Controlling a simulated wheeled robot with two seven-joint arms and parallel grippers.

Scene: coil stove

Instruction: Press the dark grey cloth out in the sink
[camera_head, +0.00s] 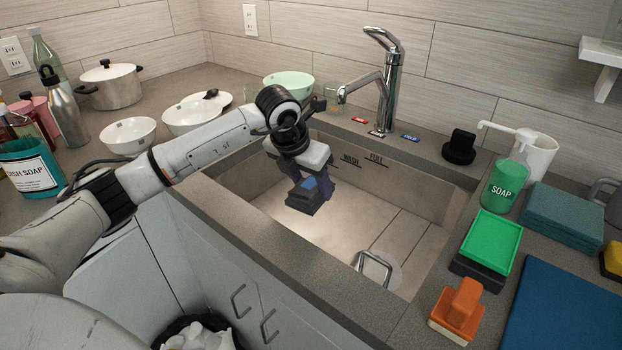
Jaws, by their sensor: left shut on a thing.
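The sink (285,268) is a light basin set in a grey stone counter, with the words WASH and FULL on its back wall. My left gripper (310,189) hangs over the basin, pointing down. It is shut on a small dark bundle, which looks like the dark grey cloth (302,204). The fingers and the bundle are both dark, so their border is hard to make out. I cannot tell whether the bundle touches the basin. A metal loop on a round drain (376,266) shows at the basin's front right. My right gripper is not in view.
A chrome faucet (391,90) stands behind the sink. A green soap bottle (503,187), a green tray (491,240), an orange-handled brush (460,305) and folded teal cloths (562,215) crowd the right counter. Bowls (128,135) and a pot (110,84) stand at left.

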